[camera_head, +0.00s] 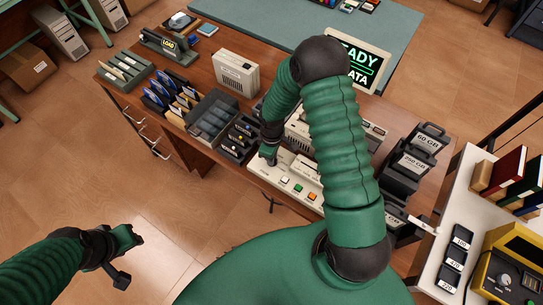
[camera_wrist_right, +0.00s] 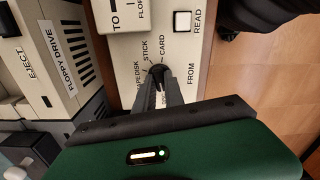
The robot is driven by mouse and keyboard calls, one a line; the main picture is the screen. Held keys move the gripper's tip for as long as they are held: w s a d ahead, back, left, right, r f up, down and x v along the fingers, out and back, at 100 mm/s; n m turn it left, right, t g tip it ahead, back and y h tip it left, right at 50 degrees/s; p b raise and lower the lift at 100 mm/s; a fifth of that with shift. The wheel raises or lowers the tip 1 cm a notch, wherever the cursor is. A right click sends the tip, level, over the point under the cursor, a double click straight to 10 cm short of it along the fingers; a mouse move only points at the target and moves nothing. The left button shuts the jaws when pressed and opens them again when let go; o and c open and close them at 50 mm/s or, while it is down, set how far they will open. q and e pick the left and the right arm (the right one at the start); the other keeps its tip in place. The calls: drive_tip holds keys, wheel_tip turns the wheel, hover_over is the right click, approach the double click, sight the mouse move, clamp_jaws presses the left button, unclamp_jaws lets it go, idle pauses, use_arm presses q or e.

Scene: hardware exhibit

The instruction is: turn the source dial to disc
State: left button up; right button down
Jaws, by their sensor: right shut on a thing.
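The cream control panel (camera_head: 262,172) lies at the desk's front edge, with coloured buttons on it. In the right wrist view its source dial (camera_wrist_right: 157,70) is a small dark knob beside the word FROM, ringed by labels of which STICK and CARD are readable. Other labels are partly hidden by my fingers, and where the dial points is hard to tell. My right gripper (camera_wrist_right: 160,88) is shut on the dial. In the head view the right gripper (camera_head: 269,153) is over the panel's left end. My left gripper (camera_head: 136,237) is above the floor, away from the desk; its jaws are unclear.
A READ button (camera_wrist_right: 182,21) is near the dial. A floppy drive (camera_wrist_right: 58,65) stands behind the panel. Trays of disks (camera_head: 172,97) and a grey bin (camera_head: 212,117) stand to the left. A screen (camera_head: 360,62) is behind; black cartridges (camera_head: 415,160) stand on the right.

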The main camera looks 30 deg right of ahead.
drive_tip(key=c, duration=1.4)
unclamp_jaws()
drive_tip(key=shift+d, duration=0.1)
drive_tip(key=shift+c, duration=0.2)
wheel_tip(320, 180, up, 17)
drive_tip(key=shift+f, duration=0.15)
